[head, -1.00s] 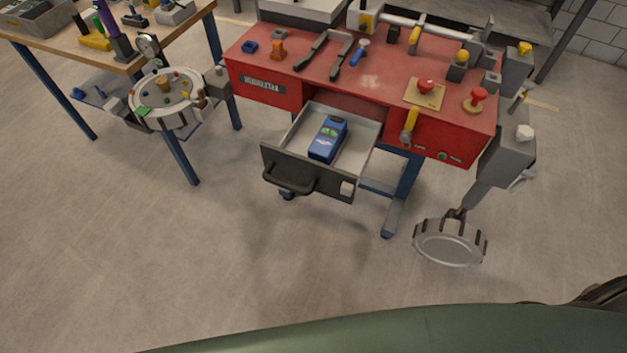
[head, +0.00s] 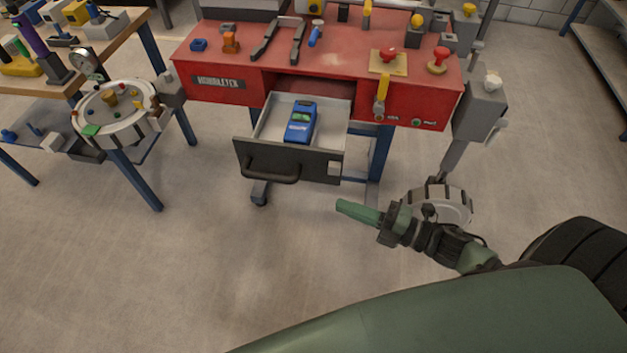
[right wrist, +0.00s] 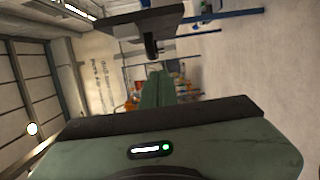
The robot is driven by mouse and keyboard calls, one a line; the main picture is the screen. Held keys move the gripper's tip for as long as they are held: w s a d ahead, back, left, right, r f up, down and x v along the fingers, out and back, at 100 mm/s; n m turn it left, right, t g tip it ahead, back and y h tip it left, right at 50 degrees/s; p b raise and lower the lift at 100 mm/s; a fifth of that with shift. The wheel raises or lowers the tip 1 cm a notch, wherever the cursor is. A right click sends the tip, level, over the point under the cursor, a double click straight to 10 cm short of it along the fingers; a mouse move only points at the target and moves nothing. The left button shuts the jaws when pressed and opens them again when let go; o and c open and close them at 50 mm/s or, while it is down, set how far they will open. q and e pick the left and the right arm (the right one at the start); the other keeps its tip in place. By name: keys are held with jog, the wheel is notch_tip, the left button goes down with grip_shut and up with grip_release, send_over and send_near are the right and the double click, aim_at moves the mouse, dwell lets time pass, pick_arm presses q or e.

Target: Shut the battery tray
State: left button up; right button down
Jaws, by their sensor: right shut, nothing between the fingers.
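The battery tray (head: 338,162) is a drawer pulled out of the front of the red workbench (head: 330,62). It has a dark front with a black bar handle (head: 270,174) and a pale inside. A blue battery (head: 300,122) lies in it. My right gripper (head: 341,205) is shut and empty, in front of the tray and a little to the right, apart from it. In the right wrist view the green fingers (right wrist: 157,90) are together, with a dark panel and handle beyond them that look like the tray front. My left gripper is not in view.
A round dial table (head: 112,112) and a wooden bench (head: 100,55) stand at left. Levers and red knobs (head: 389,55) stand on the red bench. The floor before the tray is clear.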

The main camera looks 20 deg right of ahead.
aim_at(317, 180)
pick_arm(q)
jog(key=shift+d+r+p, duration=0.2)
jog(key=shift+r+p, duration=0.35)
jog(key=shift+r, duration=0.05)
pick_arm(e)
jog(key=shift+w+a, duration=0.55)
jog(key=shift+w, duration=1.05)
jog(key=shift+w+a, duration=0.6)
jog(key=shift+w, duration=1.05)
jog(key=shift+w+a, duration=0.55)
jog(key=shift+w, duration=1.05)
